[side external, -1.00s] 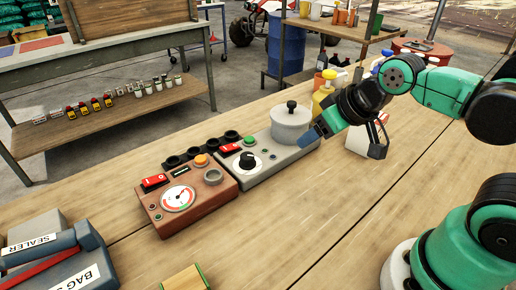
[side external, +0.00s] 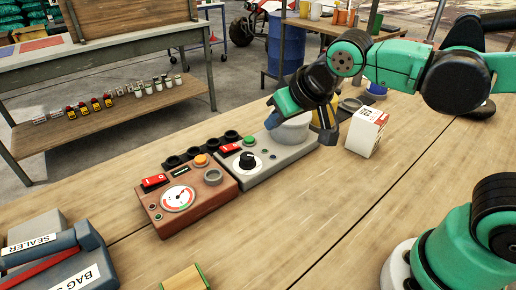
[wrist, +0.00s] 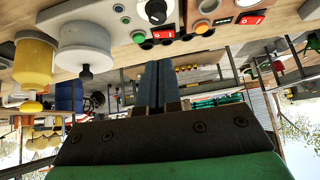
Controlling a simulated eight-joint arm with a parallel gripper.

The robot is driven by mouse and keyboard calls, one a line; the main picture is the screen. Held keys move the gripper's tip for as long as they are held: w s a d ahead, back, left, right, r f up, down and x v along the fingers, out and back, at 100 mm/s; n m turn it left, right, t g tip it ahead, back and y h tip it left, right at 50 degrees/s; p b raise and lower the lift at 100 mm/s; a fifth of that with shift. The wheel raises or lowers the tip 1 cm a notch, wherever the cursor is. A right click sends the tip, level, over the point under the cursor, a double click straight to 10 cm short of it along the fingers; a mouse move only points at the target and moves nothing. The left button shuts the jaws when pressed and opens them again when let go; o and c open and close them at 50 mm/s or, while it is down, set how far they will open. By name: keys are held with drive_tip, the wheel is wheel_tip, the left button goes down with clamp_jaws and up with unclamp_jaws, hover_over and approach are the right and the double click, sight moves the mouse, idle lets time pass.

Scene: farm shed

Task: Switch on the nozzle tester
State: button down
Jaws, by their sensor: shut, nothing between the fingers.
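Two control boxes stand side by side on the bench; no readable label shows which is the nozzle tester. The brown box (side external: 187,214) has a pressure gauge (side external: 178,198), a red rocker switch (side external: 154,181) marked I and O, and an orange button (side external: 200,160). The grey box (side external: 267,167) has a black knob (side external: 247,159), a red rocker switch (side external: 229,149), a green button (side external: 250,141) and a grey pot (side external: 291,133). My gripper (side external: 272,122) is shut and empty, above the grey box's back edge near the pot. Its fingers (wrist: 158,66) also show in the wrist view, pointing toward the boxes.
A row of black cups (side external: 203,149) lies behind the boxes. A white carton (side external: 367,132) stands right of the grey box, with a yellow container (side external: 325,115) near it. A bag sealer (side external: 55,258) is at front left.

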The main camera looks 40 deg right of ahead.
drive_tip(key=w+a, duration=0.2)
drive_tip(key=a, duration=0.6)
drive_tip(key=w+a+t+y, duration=0.1)
drive_tip(key=w+a, duration=0.2)
drive_tip(key=a, duration=0.6)
drive_tip(key=shift+w+r+m+y, duration=0.3)
drive_tip(key=shift+r, duration=0.05)
drive_tip(key=shift+w, duration=0.1)
hover_over(154, 180)
drive_tip(key=s, duration=0.1)
wheel_tip(154, 180, down, 7)
drive_tip(key=shift+s+d+r, duration=0.1)
drive_tip(key=shift+d, duration=0.05)
drive_tip(key=shift+a+f, duration=0.25)
drive_tip(key=shift+f, duration=1)
drive_tip(key=shift+a+f, duration=0.15)
drive_tip(key=shift+f, duration=0.65)
